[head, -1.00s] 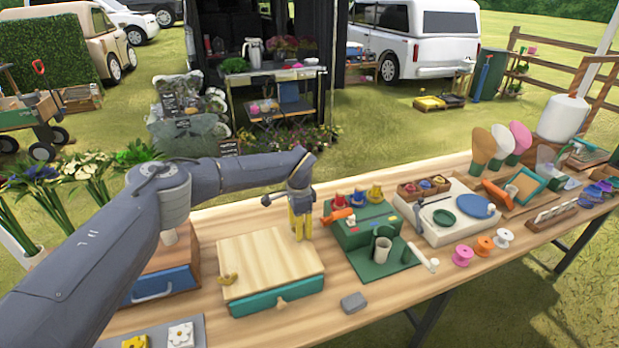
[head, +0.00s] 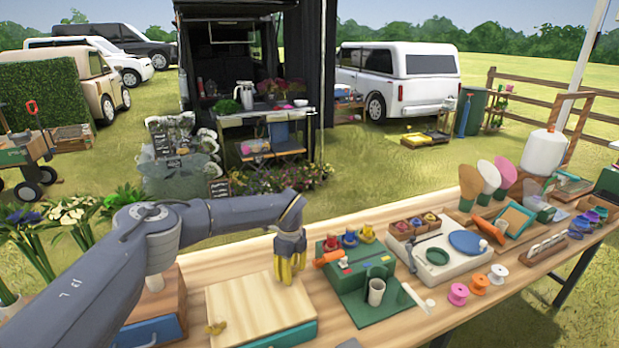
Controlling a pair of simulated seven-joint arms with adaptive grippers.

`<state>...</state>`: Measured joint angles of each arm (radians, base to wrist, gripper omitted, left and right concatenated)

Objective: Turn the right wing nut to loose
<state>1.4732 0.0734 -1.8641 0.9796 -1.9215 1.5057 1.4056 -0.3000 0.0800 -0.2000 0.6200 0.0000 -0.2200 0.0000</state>
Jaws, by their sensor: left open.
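A flower press with a pale wooden top (head: 250,310) lies on the table in the lower middle, its teal front cut by the lower edge of the view. A brass wing nut (head: 217,327) shows at its left side. The right wing nut is not visible; my left gripper covers that part of the press. My left gripper (head: 291,279) has yellow fingers, points down over the right side of the top and is open. I cannot tell whether the fingers touch anything. My right gripper is not in view.
A green stand (head: 350,292) with a grey cup (head: 376,292) is close to the right of the press. A white unit with a blue disc (head: 468,242) and several spools (head: 458,294) lie farther right. A wooden box with a blue drawer (head: 150,334) is on the left.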

